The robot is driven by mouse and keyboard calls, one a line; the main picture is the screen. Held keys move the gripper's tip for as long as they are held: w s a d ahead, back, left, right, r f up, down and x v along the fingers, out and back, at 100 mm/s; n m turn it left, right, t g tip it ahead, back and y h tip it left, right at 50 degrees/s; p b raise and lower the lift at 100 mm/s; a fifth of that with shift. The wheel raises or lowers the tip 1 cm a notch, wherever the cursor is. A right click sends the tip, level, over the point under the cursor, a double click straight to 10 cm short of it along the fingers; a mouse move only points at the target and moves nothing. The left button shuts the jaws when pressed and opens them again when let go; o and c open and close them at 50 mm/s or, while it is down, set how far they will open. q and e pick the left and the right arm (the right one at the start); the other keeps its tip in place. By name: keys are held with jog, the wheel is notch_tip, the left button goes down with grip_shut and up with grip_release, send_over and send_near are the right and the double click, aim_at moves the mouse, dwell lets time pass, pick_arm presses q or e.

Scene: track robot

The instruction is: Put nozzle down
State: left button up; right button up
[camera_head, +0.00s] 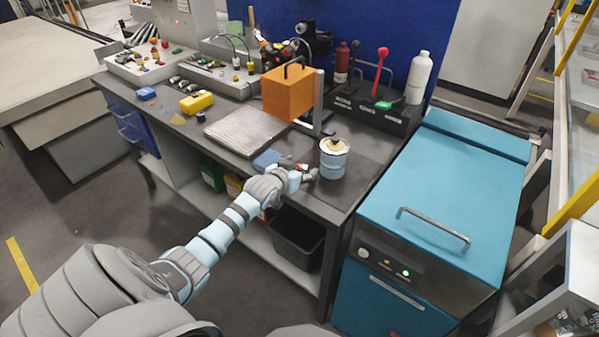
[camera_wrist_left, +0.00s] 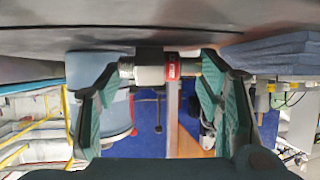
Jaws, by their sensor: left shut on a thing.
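My left gripper (camera_head: 303,174) is at the front part of the workbench, just left of a light blue can. In the left wrist view the gripper (camera_wrist_left: 163,72) is shut on the nozzle (camera_wrist_left: 150,74), a short pale metal piece with a red band. The nozzle lies crosswise between the fingertips, close to the dark bench top, which shows at the top of that view. I cannot tell whether it touches the bench. In the head view only a small red and pale part shows by the fingers. My right gripper is not in view.
The light blue can (camera_head: 334,160) stands close right of the gripper. A folded blue cloth (camera_head: 267,160) lies close left, with a ribbed metal plate (camera_head: 246,132) behind it. An orange box (camera_head: 287,93) stands farther back. The teal machine (camera_head: 440,190) is right of the bench.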

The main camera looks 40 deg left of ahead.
pick_arm(q)
jog(key=shift+f, duration=0.1)
jog(key=shift+f, duration=0.15)
jog(key=o, duration=1.3)
